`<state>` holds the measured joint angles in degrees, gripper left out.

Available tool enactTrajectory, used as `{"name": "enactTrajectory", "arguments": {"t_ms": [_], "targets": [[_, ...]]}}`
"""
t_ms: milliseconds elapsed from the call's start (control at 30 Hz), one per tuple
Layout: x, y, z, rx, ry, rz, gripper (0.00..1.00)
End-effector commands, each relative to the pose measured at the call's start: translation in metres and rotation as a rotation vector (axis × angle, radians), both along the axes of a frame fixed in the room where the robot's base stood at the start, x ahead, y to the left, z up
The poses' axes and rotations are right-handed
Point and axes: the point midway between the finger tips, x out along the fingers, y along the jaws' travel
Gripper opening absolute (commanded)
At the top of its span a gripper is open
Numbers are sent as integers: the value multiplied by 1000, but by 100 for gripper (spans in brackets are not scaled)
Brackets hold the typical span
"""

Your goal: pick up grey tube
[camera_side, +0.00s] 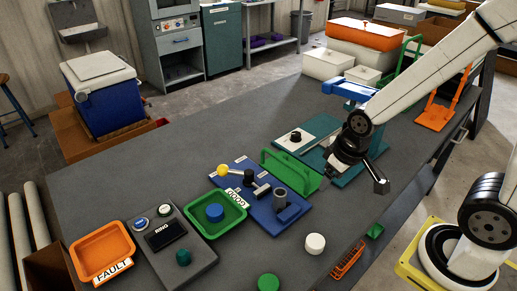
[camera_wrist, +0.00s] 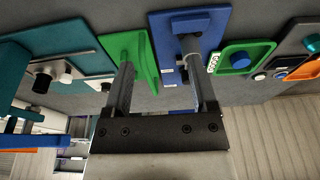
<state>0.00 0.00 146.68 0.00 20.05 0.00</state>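A short grey tube (camera_side: 280,199), with a dark opening at its top, stands upright on the right part of a blue plate (camera_side: 262,188). The blue plate also shows in the wrist view (camera_wrist: 212,22), with a grey part on it partly behind a finger. My gripper (camera_wrist: 158,65) is open, its two grey fingers well apart with nothing seen between them. In the side view my wrist hangs above the bench, right of the blue plate and apart from the tube. My fingertips are hard to make out there.
A yellow-knobbed lever (camera_side: 223,171) is on the blue plate. An upright green frame (camera_side: 290,172) stands close behind the tube. A green tray (camera_side: 232,221), an orange tray (camera_side: 101,252) and a grey control box (camera_side: 172,246) are left. A white knob (camera_side: 315,243) is in front.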

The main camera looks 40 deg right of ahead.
Motion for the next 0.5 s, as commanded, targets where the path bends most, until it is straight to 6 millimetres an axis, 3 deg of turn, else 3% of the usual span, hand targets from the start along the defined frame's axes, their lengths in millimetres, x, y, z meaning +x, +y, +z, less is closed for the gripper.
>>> {"name": "enactTrajectory", "arguments": {"t_ms": [500], "targets": [[5, 1, 0, -5, 5, 33, 93]]}}
